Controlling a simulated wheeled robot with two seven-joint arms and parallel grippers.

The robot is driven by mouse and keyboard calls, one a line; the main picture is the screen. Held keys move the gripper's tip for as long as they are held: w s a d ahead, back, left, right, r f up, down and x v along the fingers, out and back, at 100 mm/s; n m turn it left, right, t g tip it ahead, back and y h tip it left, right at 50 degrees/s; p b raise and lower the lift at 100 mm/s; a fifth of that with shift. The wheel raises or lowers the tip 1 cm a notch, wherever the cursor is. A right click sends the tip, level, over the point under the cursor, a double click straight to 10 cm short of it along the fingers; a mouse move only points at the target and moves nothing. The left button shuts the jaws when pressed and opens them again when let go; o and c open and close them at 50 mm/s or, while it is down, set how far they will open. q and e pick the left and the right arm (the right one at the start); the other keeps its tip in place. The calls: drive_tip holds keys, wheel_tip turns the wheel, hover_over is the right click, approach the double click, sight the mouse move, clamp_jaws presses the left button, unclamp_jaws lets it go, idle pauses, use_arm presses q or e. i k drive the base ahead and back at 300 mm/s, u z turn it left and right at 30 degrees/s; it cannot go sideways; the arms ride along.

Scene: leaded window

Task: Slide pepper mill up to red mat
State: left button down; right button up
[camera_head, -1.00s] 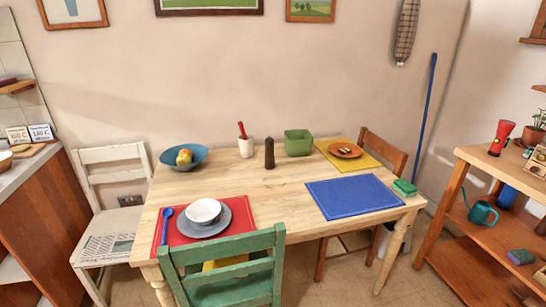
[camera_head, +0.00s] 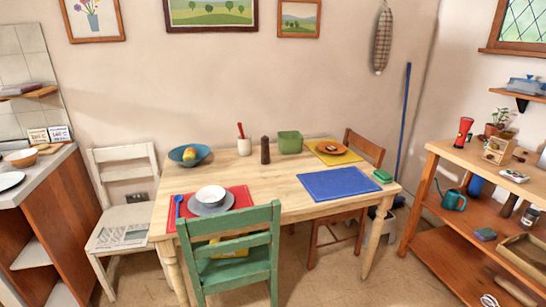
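The dark brown pepper mill (camera_head: 265,150) stands upright near the back middle of the wooden table (camera_head: 262,185). The red mat (camera_head: 243,196) lies at the table's front left, with a grey plate (camera_head: 212,209), a white bowl (camera_head: 211,195) and a blue spoon (camera_head: 179,205) on it. Bare tabletop lies between the mill and the mat. Neither of my grippers shows in the head view.
A green chair (camera_head: 235,246) stands at the table's front, its back close to the red mat. Near the mill are a white pot (camera_head: 244,147) and a green container (camera_head: 290,142). A blue mat (camera_head: 340,183) lies to the right. A blue bowl (camera_head: 190,155) holds fruit.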

sight(265, 151)
drive_tip(key=z, duration=0.6)
drive_tip(key=i, duration=0.6)
drive_tip(key=z, duration=0.8)
drive_tip(key=i, duration=0.85)
drive_tip(key=u, duration=0.55)
drive_tip(key=i, duration=0.7)
drive_tip(key=u, duration=0.75)
